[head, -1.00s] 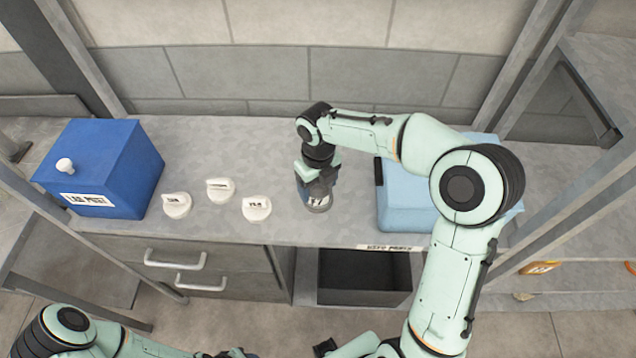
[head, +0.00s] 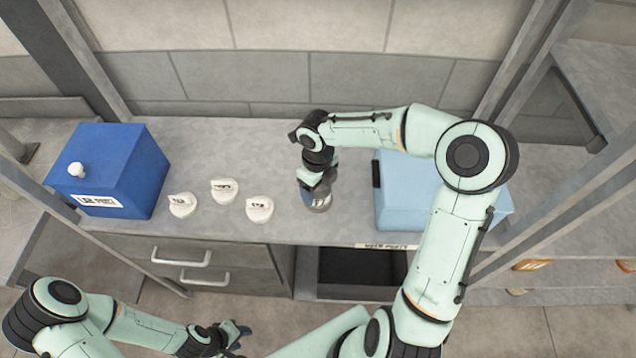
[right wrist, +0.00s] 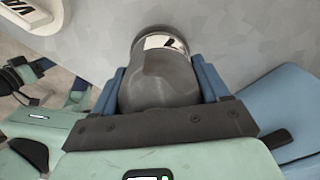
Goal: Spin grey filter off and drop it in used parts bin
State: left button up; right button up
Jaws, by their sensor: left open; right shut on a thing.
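In the right wrist view the filter (right wrist: 160,78) sits between the two blue fingers. I cannot tell whether it is still fixed at its base. The used parts bin (head: 362,268) is a dark open box below the counter edge, under a label strip. My left gripper (head: 240,335) is open and empty, low in front of the drawers.
A blue box (head: 120,170) with a white knob stands at the left. Grey posts flank the counter (head: 250,145).

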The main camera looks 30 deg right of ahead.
jog(key=shift+s+f+n, duration=0.3)
jog(key=shift+f+n, duration=0.1)
jog(key=shift+n, duration=0.5)
jog(key=shift+w+r, duration=0.1)
jog(key=shift+n, duration=0.3)
jog(key=o, duration=1.3)
jog(key=shift+w+r, duration=0.15)
